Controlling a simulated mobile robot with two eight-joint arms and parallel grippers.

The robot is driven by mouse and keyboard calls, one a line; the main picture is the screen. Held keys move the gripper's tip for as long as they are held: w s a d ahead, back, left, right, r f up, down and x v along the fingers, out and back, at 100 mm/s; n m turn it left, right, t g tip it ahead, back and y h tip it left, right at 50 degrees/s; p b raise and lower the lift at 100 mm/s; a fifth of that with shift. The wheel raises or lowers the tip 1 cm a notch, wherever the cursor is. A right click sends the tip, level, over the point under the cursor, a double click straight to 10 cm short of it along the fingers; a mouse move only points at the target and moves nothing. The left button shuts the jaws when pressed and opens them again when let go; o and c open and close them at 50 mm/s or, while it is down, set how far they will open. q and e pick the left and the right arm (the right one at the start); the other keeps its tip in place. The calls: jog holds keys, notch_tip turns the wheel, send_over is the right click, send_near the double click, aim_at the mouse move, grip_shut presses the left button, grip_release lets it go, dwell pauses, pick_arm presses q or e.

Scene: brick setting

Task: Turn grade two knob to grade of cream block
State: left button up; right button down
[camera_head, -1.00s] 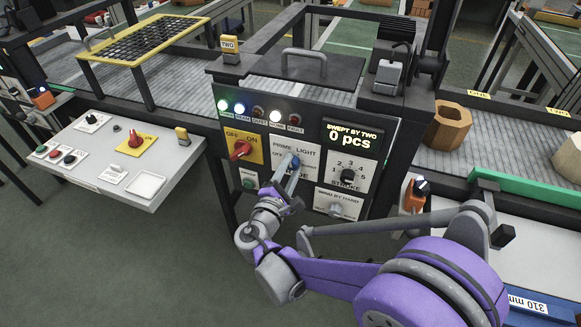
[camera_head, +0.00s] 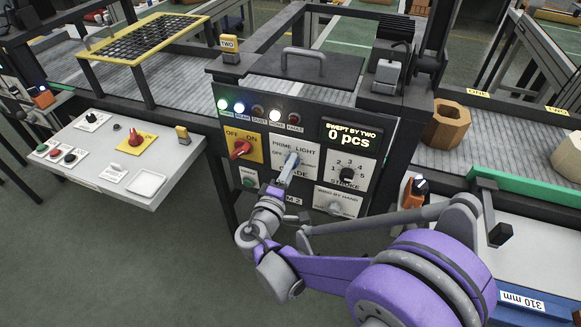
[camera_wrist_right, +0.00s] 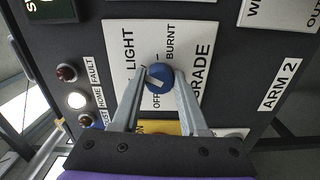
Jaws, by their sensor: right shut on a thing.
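The grade knob (camera_wrist_right: 159,78) is blue with a pale pointer bar, on a white GRADE plate (camera_wrist_right: 196,40) marked LIGHT, BURNT and OFF. The exact mark under its pointer is hard to read. My right gripper (camera_head: 290,168) is at this knob on the black panel; in the right wrist view its fingers (camera_wrist_right: 160,84) are closed on the knob's two sides. The cream block (camera_head: 569,156) stands at the right edge of the head view, partly cut off. My left gripper is out of view.
A red OFF/ON knob (camera_head: 240,149) is left of the grade plate, a black stroke dial (camera_head: 347,174) right of it. Below the dial is a wind-by-hand knob (camera_head: 337,208). A brown hexagonal block (camera_head: 447,124) stands on the conveyor (camera_head: 490,140).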

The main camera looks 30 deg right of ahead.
dwell(0.4)
jog(key=shift+c, duration=2.2)
grip_release()
jog(key=v, duration=1.1)
jog(key=shift+d, duration=0.1)
jog(key=s+d+f+m+g+y+p, duration=0.2)
jog(key=s+d+m+g+y+p, duration=0.1)
jog(key=s+d+g+y+p, duration=0.3)
jog(key=s+a+r+m+y+p, duration=0.3)
jog(key=s+a+m+y+p, duration=0.1)
jog(key=s+a+y, duration=0.3)
jog(key=shift+s+a+r+y+p, duration=0.15)
jog(key=shift+s+a+y+p, duration=0.25)
jog(key=shift+a+p, duration=0.15)
